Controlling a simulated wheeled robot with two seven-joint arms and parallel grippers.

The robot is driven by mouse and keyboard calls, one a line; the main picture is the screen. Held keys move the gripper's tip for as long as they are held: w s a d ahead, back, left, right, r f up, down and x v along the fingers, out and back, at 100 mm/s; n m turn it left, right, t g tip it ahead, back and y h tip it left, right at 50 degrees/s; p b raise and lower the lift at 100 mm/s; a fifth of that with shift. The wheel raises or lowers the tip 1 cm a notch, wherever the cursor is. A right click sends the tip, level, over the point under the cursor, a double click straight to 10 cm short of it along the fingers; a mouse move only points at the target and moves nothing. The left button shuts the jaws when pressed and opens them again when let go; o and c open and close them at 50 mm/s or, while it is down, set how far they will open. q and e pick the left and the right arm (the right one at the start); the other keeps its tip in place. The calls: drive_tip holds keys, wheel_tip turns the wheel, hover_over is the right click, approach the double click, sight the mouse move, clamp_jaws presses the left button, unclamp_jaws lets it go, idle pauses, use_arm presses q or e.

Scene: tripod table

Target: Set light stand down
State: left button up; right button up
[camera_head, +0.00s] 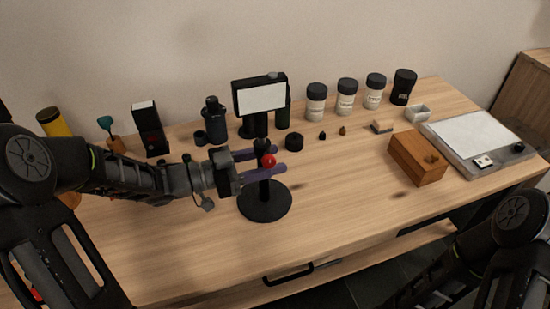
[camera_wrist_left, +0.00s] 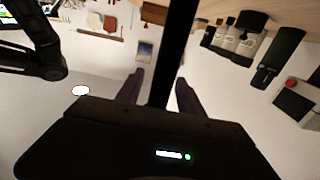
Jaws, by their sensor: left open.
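The light stand (camera_head: 265,201) has a black round base and an upright dark pole with a red knob. Its base appears flat on the wooden table (camera_head: 330,215), near the middle. A panel with a white face (camera_head: 261,98) shows above the pole; I cannot tell whether it is joined to it. My left gripper (camera_head: 278,161) is open around the pole, its purple fingers on either side at the red knob's height. In the left wrist view the dark pole (camera_wrist_left: 168,55) runs between the spread fingers (camera_wrist_left: 158,92). My right gripper is out of view; only my right arm shows at lower right.
Behind the stand are a black bottle (camera_head: 215,119), a small black round piece (camera_head: 294,142) and several dark-lidded jars (camera_head: 316,103). A wooden box (camera_head: 417,158) and a grey tray (camera_head: 445,130) are at right. The table's front right of the stand is clear.

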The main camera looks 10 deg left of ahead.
use_arm(q)
drive_tip(key=v, duration=1)
drive_tip(key=shift+s+a, duration=0.2)
drive_tip(key=shift+a, duration=0.05)
drive_tip(key=shift+o, duration=0.3)
idle(1.6)
